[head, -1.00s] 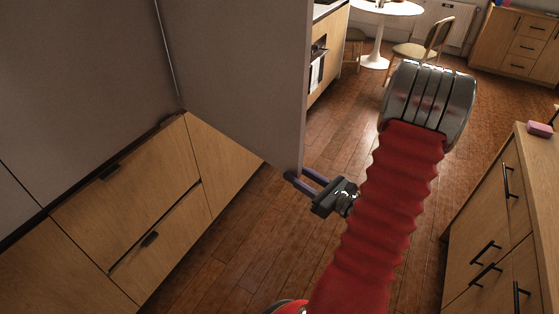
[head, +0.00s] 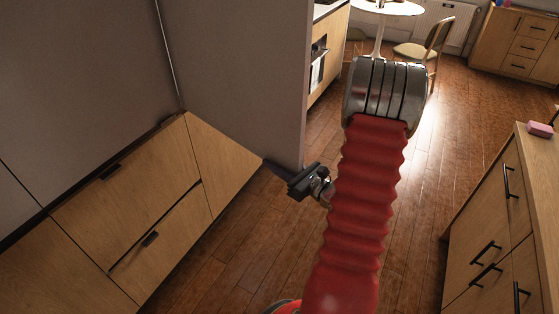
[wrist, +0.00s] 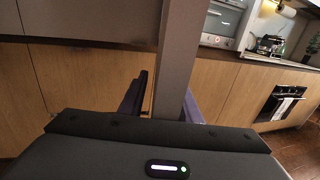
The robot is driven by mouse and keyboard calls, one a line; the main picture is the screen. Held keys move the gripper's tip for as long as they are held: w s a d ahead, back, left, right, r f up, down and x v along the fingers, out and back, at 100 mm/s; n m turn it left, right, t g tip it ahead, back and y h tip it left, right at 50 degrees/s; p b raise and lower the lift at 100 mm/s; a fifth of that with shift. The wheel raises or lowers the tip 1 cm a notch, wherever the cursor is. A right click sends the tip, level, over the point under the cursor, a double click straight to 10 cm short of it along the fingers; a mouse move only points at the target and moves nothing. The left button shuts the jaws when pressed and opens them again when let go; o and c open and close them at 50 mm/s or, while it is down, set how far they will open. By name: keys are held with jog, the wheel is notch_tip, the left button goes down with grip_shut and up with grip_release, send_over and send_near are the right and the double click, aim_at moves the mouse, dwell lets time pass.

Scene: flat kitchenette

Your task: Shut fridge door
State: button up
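The fridge door (head: 240,85) is a tall grey panel standing open, jutting out from the cabinet wall in the head view. My gripper (head: 284,171) is at the lower part of its free edge. In the wrist view the door's edge (wrist: 175,65) runs upright between the two dark fingers of my gripper (wrist: 166,98), one on each side. The fingers are apart, with a narrow gap at the left one; contact at the right one cannot be told. In the head view one finger is partly hidden by the door. The fridge interior is not visible.
Wooden drawers (head: 130,190) line the left below a grey panel (head: 75,80). A wooden drawer unit (head: 500,230) with a pink sponge (head: 540,129) stands right. An oven counter, white table (head: 385,8) and chair (head: 428,48) are behind. Floor between is clear.

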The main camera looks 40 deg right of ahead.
jog(key=shift+c, duration=0.7)
grip_shut()
